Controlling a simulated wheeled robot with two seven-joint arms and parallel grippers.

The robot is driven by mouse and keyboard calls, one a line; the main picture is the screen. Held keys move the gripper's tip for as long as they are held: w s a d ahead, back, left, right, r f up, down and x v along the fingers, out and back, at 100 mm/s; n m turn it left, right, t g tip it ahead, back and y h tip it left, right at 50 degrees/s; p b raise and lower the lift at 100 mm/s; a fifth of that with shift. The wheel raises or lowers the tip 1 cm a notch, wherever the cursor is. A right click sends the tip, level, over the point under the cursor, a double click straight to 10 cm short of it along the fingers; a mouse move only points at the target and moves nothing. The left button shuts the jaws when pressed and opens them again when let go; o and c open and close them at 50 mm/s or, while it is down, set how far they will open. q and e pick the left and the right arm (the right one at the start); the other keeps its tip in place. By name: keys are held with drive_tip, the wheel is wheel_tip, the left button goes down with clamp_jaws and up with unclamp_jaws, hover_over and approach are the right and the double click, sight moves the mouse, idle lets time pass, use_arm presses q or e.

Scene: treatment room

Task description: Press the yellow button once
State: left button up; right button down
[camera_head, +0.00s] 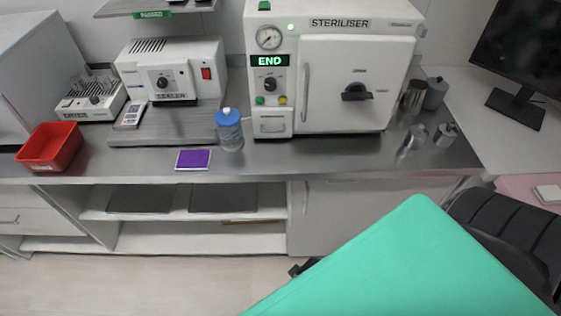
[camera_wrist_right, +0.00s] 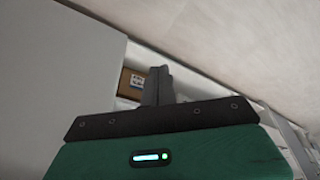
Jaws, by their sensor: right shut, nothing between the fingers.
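The white steriliser (camera_head: 400,75) stands on the metal counter at the back in the head view. Its yellow button (camera_head: 282,100) is low on the left panel, below the green END display and beside a green button (camera_head: 260,100). Nothing covers the yellow button. My right gripper (camera_wrist_right: 158,86) shows in the right wrist view with its dark fingers together and empty. I cannot clearly make it out in the head view, and nothing touches the button there. My left gripper is not in view.
A blue-capped bottle (camera_head: 230,130) stands left of the steriliser, with a purple pad (camera_head: 193,159) in front. Metal canisters (camera_head: 414,96) stand to the right. A large green shape (camera_head: 410,265) blocks the lower right. The counter (camera_head: 330,155) is clear before the steriliser.

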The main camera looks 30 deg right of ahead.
sight(283, 100)
drive_tip(key=w+a+r+m+t+y+p, duration=0.1)
drive_tip(key=w+r+t+y, duration=0.1)
drive_tip(key=w+r+t, duration=0.9)
drive_tip(key=w+a+r+y, duration=0.15)
drive_tip(key=w+r, duration=0.55)
drive_tip(key=r, duration=1.1)
drive_tip(key=w+d+r+m+t+h, duration=0.3)
drive_tip(key=d+r+m+t+h, duration=0.1)
drive_tip(key=d+m+h, duration=0.2)
drive_tip(key=w+d+r+m+t+h, duration=0.2)
drive_tip(key=d+r+m+t+h, duration=0.2)
drive_tip(key=d+m+h, duration=0.3)
drive_tip(key=shift+w+d+r+m+t+h, duration=0.15)
drive_tip(key=shift+w+r+m+t+h, duration=0.2)
drive_tip(key=shift+r+h, duration=0.7)
drive_tip(key=shift+w+f, duration=0.1)
drive_tip(key=shift+f, duration=0.15)
drive_tip(key=shift+w+d+b, duration=0.4)
drive_tip(key=shift+w+d, duration=0.35)
drive_tip(key=shift+w, duration=0.5)
drive_tip(key=shift+w+d+b, duration=0.35)
drive_tip(key=shift+w+d, duration=0.45)
drive_tip(key=shift+w, duration=0.4)
drive_tip(key=shift+w+d+b, duration=0.4)
drive_tip(key=shift+w+d, duration=0.35)
drive_tip(key=shift+w, duration=0.5)
drive_tip(key=shift+w, duration=0.1)
